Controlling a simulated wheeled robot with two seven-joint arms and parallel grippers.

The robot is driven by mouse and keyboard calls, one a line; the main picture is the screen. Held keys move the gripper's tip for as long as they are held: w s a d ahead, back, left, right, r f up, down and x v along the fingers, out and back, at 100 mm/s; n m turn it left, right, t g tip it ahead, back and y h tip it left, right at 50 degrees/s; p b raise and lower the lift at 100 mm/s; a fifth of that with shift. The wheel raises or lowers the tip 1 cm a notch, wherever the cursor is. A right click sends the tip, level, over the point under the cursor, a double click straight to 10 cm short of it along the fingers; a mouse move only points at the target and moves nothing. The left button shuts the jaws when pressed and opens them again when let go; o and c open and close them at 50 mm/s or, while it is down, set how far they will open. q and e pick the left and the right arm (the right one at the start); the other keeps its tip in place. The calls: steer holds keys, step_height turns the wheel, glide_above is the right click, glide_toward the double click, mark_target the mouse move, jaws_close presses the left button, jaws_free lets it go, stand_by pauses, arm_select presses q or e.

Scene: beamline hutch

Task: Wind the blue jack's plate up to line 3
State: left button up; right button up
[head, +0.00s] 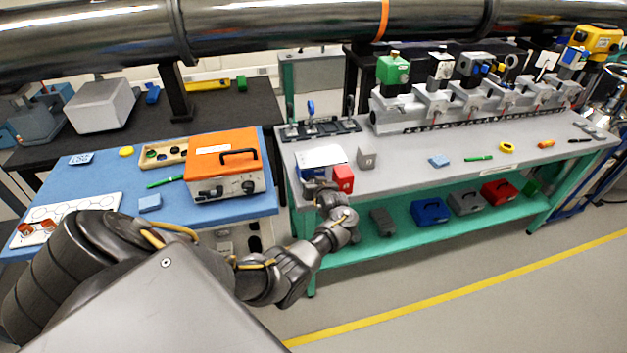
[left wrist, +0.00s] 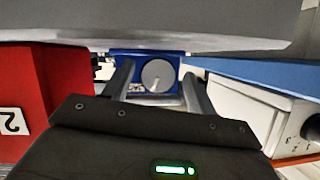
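The blue jack (left wrist: 137,62) shows in the left wrist view, with a round grey knob (left wrist: 158,75) on its face. Its pale plate (left wrist: 150,22) spans the top of that view. In the head view the plate (head: 320,156) is at the grey bench's front left corner. My left gripper (head: 318,188) is in front of the jack. In the left wrist view its fingers (left wrist: 157,82) are apart, one on each side of the knob, with gaps visible; it is open and empty. The height lines cannot be made out. My right gripper is not in view.
A red block (head: 343,178) with a number label stands just right of the jack; it also shows at the left wrist view's left edge (left wrist: 18,85). A grey block (head: 366,157) is farther right. An orange-topped box (head: 225,165) stands on the blue mat to the left.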

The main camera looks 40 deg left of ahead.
arm_select(q)
steer(key=shift+s+d+r, duration=0.15)
steer(key=shift+d+r, duration=0.05)
steer(key=shift+d, duration=0.35)
steer(key=v, duration=0.9)
steer(key=shift+s+d+r, duration=0.15)
steer(key=shift+s+d, duration=0.05)
steer(key=shift+s, duration=0.1)
